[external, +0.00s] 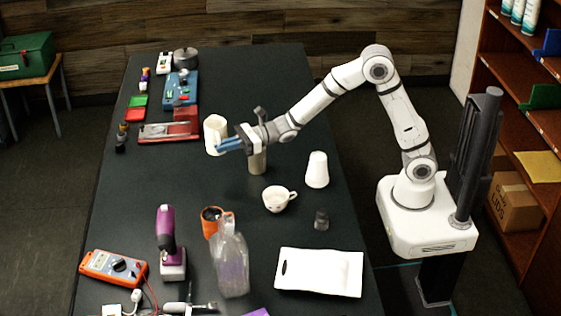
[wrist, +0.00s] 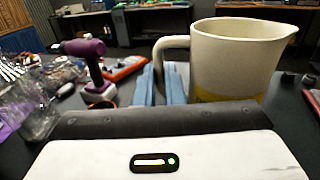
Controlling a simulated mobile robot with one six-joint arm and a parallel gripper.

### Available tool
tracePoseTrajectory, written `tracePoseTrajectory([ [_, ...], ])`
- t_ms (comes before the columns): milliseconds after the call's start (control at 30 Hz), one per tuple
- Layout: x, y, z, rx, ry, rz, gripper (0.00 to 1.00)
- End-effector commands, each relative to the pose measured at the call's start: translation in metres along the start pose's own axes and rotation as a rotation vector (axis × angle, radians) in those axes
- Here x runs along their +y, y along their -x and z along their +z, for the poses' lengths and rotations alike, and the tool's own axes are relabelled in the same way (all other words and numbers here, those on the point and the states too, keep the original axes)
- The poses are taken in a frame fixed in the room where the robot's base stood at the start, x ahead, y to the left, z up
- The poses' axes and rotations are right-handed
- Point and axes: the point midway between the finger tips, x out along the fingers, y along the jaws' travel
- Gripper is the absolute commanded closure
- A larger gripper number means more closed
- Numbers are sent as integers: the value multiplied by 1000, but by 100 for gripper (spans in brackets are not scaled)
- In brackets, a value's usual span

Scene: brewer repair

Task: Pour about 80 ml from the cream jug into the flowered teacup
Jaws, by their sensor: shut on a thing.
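The cream jug (external: 215,131) is pale, with a yellow patch low on its side. It is close up in the wrist view (wrist: 235,60), roughly upright, its spout to the right and its handle to the left. My gripper (external: 230,144) is shut on the jug's handle; its blue fingers also show in the wrist view (wrist: 164,84). Whether the jug's base clears the table is hard to tell. The flowered teacup (external: 276,200) stands upright on the table, nearer the camera and right of the jug. Its inside looks pale; any contents are unclear.
A beige cylinder (external: 258,161) stands below my wrist. A white tapered container (external: 317,169) stands right of the teacup, with a small dark jar (external: 321,219) nearer the camera. An orange cup (external: 210,221) and a clear bag (external: 231,262) are front left. Table left of the teacup is clear.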

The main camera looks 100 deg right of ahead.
Motion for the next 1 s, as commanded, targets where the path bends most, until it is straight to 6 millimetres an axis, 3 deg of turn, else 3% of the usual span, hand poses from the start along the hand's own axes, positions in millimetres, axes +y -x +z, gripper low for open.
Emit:
tracePoseTrajectory([
  [167,18,18,4,-2,2,100,100],
  [367,54,55,5,-1,2,294,100],
  [700,132,156,-2,-2,0,722,100],
  [1000,179,244,-5,-4,2,1031,100],
])
